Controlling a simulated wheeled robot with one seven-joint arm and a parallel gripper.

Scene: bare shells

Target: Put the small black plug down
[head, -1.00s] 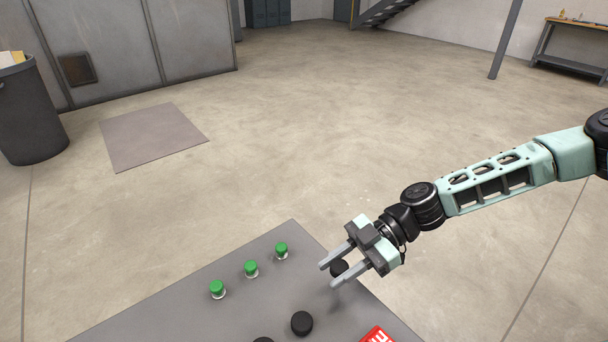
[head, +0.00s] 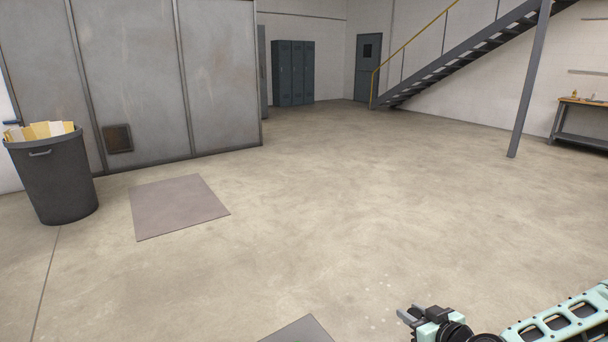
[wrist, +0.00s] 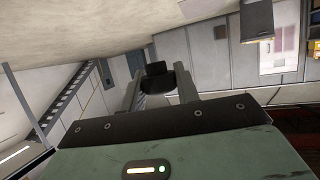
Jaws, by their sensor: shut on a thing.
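The small black plug (wrist: 157,76) is between the two fingers of my gripper (wrist: 157,88) in the wrist view. My gripper is shut on it. In the head view my gripper (head: 406,313) is at the lower right edge of the picture, and the plug cannot be made out clearly there. A corner of the grey table (head: 300,331) shows at the bottom, left of my gripper. The rest of the tabletop is out of view.
A dark bin (head: 52,180) with papers stands at the left. A flat mat (head: 178,206) lies on the floor. Lockers (head: 293,73), a staircase (head: 460,55), a post (head: 530,80) and a workbench (head: 582,122) are farther back. The middle floor is clear.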

